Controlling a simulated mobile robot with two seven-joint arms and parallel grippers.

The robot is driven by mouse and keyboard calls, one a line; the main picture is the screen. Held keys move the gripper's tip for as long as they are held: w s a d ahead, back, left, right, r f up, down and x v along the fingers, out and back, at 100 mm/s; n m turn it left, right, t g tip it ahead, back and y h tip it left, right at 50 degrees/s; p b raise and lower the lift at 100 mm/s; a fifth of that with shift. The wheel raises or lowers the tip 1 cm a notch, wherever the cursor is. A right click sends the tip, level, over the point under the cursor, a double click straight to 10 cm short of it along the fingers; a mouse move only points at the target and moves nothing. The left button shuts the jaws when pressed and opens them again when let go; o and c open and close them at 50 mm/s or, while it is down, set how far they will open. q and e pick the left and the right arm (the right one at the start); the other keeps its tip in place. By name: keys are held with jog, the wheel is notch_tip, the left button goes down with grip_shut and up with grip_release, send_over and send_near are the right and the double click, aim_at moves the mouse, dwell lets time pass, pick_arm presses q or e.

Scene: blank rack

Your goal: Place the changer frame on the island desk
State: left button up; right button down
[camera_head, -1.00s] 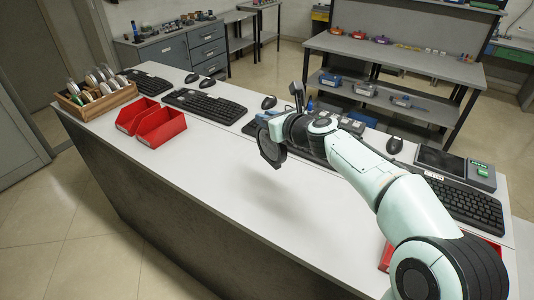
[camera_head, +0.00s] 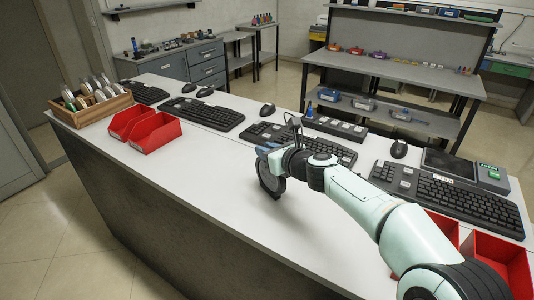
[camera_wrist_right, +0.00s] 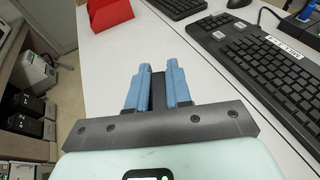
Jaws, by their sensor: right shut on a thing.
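The changer frame appears to be the dark round piece (camera_head: 270,178) under my right gripper (camera_head: 263,149) in the head view. My right gripper is shut on it, and it hangs upright, low over the white island desk (camera_head: 215,180). I cannot tell whether its lower edge touches the top. In the right wrist view the two blue fingers (camera_wrist_right: 160,82) stand close, with a dark strip of the held piece (camera_wrist_right: 158,90) between them. The rest of it is hidden there. My left gripper is not in view.
A wooden rack of discs (camera_head: 93,112) and red bins (camera_head: 157,134) stand at the desk's left. Keyboards (camera_head: 204,112) and mice line the far side. More red bins (camera_head: 497,262) sit at the lower right. The desk's front middle is clear.

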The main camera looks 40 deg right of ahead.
jog(key=shift+f, duration=0.15)
jog(key=c, duration=1)
grip_release()
jog(key=shift+s, duration=0.1)
jog(key=shift+c, duration=0.2)
jog(key=shift+s+r, duration=0.1)
jog(key=shift+r, duration=0.25)
jog(key=p+v, duration=0.1)
jog(key=v, duration=1)
jog(key=shift+s, duration=0.3)
